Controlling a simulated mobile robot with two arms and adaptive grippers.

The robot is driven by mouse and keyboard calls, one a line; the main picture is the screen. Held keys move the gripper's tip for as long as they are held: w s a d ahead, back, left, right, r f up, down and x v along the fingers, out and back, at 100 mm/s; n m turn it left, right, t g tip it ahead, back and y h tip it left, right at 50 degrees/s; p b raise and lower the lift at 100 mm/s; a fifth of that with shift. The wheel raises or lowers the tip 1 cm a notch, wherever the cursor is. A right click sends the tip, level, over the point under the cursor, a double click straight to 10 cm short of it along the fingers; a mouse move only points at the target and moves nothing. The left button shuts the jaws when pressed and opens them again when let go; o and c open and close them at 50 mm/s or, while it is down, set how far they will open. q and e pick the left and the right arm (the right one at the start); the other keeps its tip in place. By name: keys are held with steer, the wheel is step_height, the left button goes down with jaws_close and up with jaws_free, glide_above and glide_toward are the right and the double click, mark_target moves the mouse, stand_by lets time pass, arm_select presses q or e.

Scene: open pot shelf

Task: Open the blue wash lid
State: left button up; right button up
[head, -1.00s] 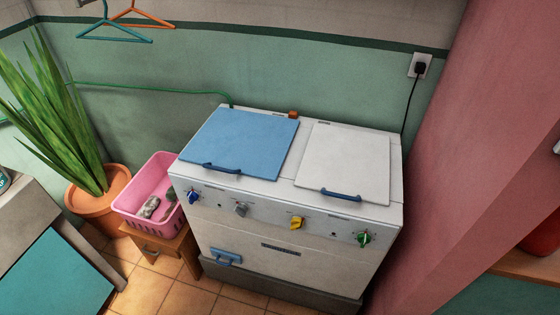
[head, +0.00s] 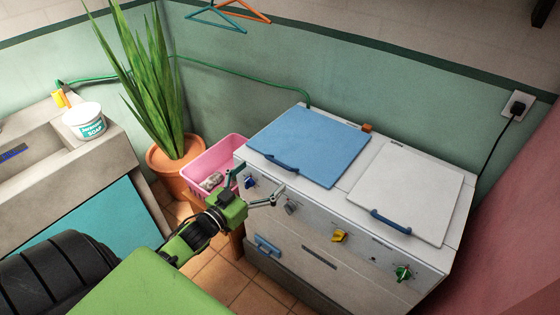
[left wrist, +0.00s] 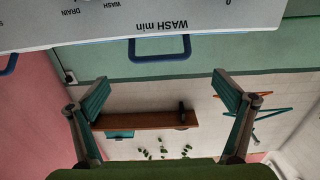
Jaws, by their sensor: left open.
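The blue wash lid (head: 310,145) lies flat and shut on the left part of the white washing machine (head: 345,255). Its dark blue handle (head: 281,163) is at the lid's front edge. My left gripper (head: 260,186) is open and empty in front of the machine's left front corner, near the dark blue knob (head: 250,182) and below the handle. In the left wrist view, the open fingers (left wrist: 160,98) are spread wide, with the blue handle (left wrist: 160,58) and the "WASH min" panel (left wrist: 160,25) above them. Nothing is between the fingers. My right gripper is out of view.
A white lid (head: 410,190) with a blue handle is shut on the right. A pink basket (head: 213,160) and a potted plant (head: 178,165) stand to the left. A sink counter (head: 50,150) holds a soap tub (head: 84,122). A wall shelf (left wrist: 150,120) shows in the wrist view.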

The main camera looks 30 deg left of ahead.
mark_target(278, 161)
arm_select(q)
steer(key=w, duration=0.8)
steer(key=shift+d, duration=0.35)
steer(key=shift+s, duration=0.1)
steer(key=c, duration=1.6)
steer(key=shift+r+p, duration=0.1)
steer(key=shift+p, duration=0.2)
